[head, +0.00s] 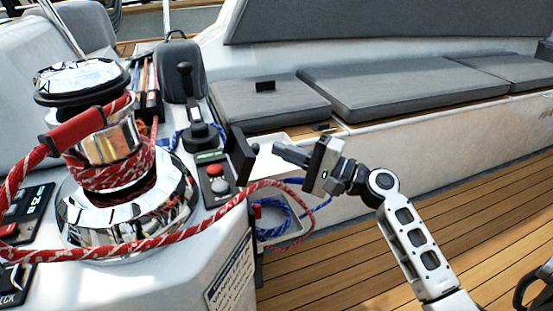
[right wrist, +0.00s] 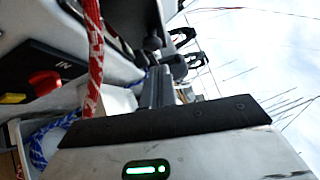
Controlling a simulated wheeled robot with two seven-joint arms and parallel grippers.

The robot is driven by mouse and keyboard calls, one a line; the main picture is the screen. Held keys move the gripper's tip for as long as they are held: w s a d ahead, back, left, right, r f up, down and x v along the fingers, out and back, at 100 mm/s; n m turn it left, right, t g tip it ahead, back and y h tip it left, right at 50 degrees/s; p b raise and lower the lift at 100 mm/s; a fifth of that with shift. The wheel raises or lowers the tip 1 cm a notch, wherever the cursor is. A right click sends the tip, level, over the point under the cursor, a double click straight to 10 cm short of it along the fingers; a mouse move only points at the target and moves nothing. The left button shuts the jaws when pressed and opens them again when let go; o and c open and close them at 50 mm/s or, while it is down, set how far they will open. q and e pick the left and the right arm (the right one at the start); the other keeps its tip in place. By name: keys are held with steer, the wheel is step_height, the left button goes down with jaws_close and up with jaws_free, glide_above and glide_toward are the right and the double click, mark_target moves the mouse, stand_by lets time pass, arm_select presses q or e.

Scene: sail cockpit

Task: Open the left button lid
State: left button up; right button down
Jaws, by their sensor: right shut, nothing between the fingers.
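A small control panel (head: 214,186) with a red button (head: 215,169) and a grey button below it sits right of the chrome winch. A dark lid-like plate (head: 241,156) stands upright at the panel's right edge. Another black panel (head: 28,212) with a red button lies at the far left, partly behind the red rope. My right gripper (head: 277,152) is shut and empty, right of the upright plate with a small gap. In the right wrist view its fingers (right wrist: 157,88) are together, near a black panel marked "IN" with a red button (right wrist: 44,83).
The winch (head: 110,140) carries a red-and-white rope (head: 150,242) that loops across to the right, below my gripper. A pocket with blue rope (head: 275,217) lies under the gripper. Grey cushions (head: 400,88) line the far side; the wooden deck (head: 480,215) is open.

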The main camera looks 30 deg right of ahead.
steer(key=v, duration=1)
steer(key=shift+d+f, duration=0.2)
